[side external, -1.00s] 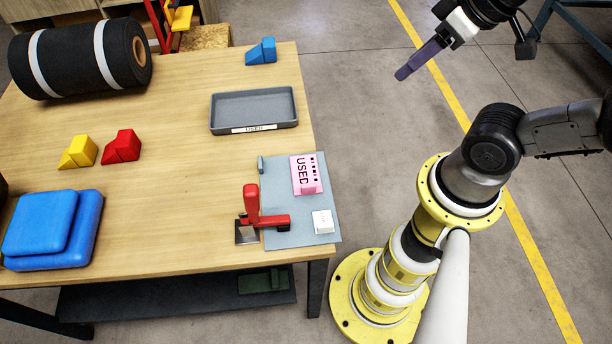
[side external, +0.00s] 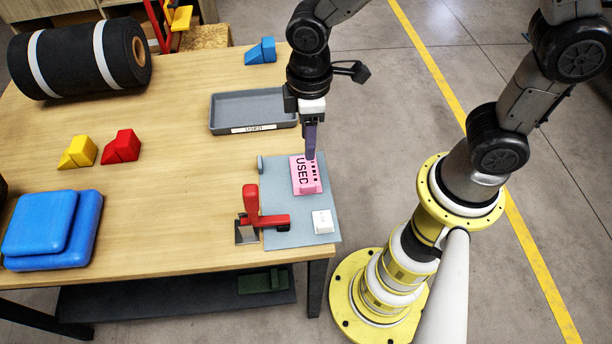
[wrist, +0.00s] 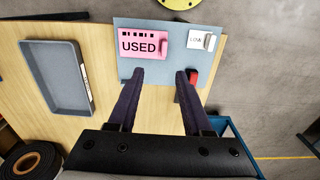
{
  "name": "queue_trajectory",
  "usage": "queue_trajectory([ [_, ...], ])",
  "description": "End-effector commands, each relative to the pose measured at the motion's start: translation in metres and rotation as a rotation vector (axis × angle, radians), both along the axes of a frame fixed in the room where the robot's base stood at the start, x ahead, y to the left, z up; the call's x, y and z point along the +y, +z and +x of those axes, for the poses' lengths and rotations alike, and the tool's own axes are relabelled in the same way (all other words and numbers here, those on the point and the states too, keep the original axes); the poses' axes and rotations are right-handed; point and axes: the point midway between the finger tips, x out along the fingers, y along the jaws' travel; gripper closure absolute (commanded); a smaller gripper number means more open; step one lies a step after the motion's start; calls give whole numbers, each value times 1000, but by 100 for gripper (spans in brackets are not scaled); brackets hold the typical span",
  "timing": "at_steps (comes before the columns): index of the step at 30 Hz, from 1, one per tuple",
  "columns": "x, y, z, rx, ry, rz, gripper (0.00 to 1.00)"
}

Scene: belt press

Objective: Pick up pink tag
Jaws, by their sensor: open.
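The pink tag (side external: 304,175) lies on the grey-blue plate at the table's right edge, with "USED" printed on it and a raised pink block at one end. It also shows in the wrist view (wrist: 140,44), near the top of the picture. My gripper (side external: 311,157) is above the far end of the plate, pointing down, close to the tag in the side view. In the wrist view its two dark fingers (wrist: 157,76) are apart with nothing between them, and the tag lies beyond their tips. The exact height above the tag is hard to tell.
A white tag (side external: 323,221) and a red toggle clamp (side external: 257,212) are on the plate (side external: 285,236). A grey tray (side external: 225,131) labelled "USED" stands behind. Yellow (side external: 78,152), red (side external: 122,147) and blue (side external: 261,51) blocks lie farther off. The table's middle is clear.

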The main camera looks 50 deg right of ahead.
Motion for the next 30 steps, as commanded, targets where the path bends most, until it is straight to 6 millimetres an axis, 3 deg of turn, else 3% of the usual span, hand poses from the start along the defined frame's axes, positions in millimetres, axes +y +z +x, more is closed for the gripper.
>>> queue_trajectory([
  [5, 4, -19, -4, 12, 16, -6, 50],
  [15, 3, -77, -4, 11, 14, -6, 50],
  [23, 4, -95, -4, 9, 14, -5, 50],
  [30, 6, -128, -6, 9, 12, -4, 50],
])
